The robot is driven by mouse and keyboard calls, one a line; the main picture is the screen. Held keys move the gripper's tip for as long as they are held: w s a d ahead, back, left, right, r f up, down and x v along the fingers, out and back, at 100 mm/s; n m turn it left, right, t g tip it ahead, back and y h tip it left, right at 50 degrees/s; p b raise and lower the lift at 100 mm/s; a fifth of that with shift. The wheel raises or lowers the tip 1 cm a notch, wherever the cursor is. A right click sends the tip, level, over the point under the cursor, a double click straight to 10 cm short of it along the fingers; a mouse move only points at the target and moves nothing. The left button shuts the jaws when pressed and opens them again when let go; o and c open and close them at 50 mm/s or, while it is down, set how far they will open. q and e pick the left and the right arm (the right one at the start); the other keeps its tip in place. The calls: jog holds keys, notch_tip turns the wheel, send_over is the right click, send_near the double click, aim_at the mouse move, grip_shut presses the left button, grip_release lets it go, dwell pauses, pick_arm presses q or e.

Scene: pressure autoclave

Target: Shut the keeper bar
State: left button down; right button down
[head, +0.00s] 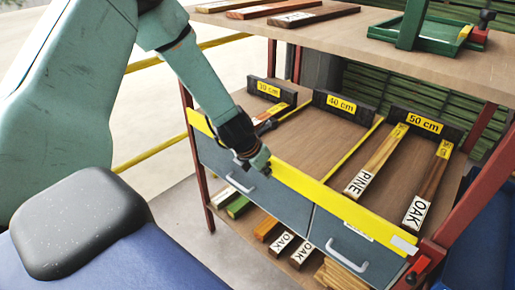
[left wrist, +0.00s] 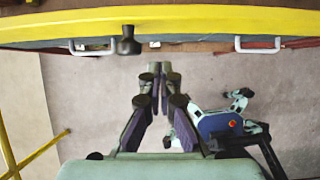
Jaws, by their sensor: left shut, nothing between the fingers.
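The long yellow bar (head: 330,197), which I take for the keeper bar, runs along the front edge of the middle shelf. In the left wrist view the yellow bar (left wrist: 210,27) spans the top, with a dark knob (left wrist: 128,41) hanging below it. My left gripper (head: 262,166) is at the bar's front, left of its middle, and hides part of it. Its fingers (left wrist: 160,68) are shut and empty, to the right of the knob; I cannot tell whether they touch the bar. A red latch-like part (head: 418,268) is near the bar's right end. My right gripper is not in view.
Wood pieces lie on the middle shelf (head: 315,140) before stops marked in centimetres. Grey drawers (head: 345,250) with handles are under the bar. A red post (head: 470,190) stands at the right. A green tray (head: 425,45) is on the top board. Floor at the left is open.

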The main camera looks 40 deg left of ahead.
pick_arm(q)
notch_tip(320, 180, up, 9)
jog(key=s+p, duration=0.2)
jog(key=p, duration=0.4)
jog(key=shift+a+p, duration=0.15)
jog(key=shift+p, duration=0.2)
jog(key=shift+w, duration=0.1)
